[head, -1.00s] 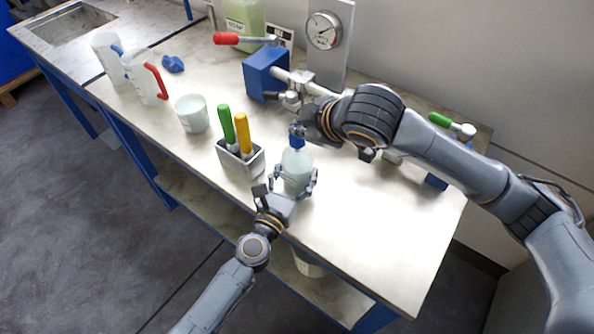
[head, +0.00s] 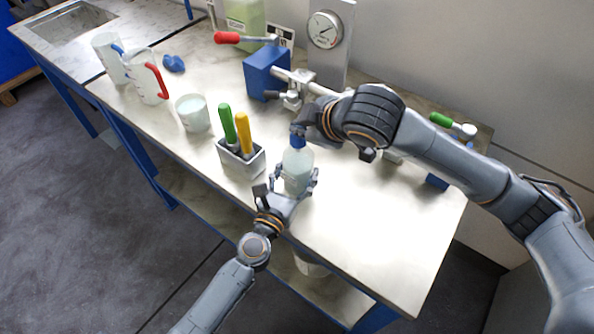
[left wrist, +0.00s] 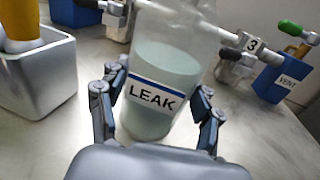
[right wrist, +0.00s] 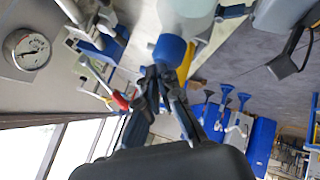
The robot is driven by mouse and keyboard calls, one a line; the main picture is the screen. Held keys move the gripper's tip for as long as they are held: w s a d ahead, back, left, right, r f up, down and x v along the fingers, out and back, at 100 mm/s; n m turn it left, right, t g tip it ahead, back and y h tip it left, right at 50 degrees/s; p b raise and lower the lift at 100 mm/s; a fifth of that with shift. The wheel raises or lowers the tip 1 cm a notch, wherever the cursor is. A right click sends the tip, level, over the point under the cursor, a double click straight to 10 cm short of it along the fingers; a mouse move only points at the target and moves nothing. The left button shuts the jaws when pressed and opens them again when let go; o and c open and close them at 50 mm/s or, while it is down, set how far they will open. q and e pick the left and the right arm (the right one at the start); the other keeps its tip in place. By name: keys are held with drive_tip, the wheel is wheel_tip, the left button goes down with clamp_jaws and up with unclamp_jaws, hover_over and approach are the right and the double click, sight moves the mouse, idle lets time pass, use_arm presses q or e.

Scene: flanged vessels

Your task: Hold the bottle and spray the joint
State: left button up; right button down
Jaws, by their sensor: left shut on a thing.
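A clear bottle (head: 297,172) with pale liquid and a blue top (head: 298,138) stands upright near the table's front edge. My left gripper (head: 296,187) is shut around its body. In the left wrist view the bottle (left wrist: 160,80) has a label reading LEAK. My right gripper (head: 305,128) is at the blue top. In the right wrist view its fingers (right wrist: 160,75) are together, tips against or just beside the blue top (right wrist: 170,48); contact is unclear. Metal pipe joints (head: 293,96) sit by a blue block (head: 266,74) behind the bottle. My right arm hides part of the pipework.
A grey holder (head: 241,160) with green and yellow handles stands close left of the bottle. A beaker (head: 192,113) and jugs (head: 147,78) are farther left. A gauge (head: 325,30) stands at the back. The table's front right is clear.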

drive_tip(key=shift+s+d+f, duration=0.1)
drive_tip(key=shift+d+f, duration=0.15)
drive_tip(key=shift+f, duration=0.65)
drive_tip(key=shift+s+d+f, duration=0.1)
drive_tip(key=shift+f, duration=0.45)
drive_tip(key=shift+r, duration=0.3)
drive_tip(key=shift+w+r, duration=0.15)
drive_tip(key=shift+r, duration=1.55)
drive_tip(key=shift+w+r, duration=0.1)
drive_tip(key=shift+r, duration=1.6)
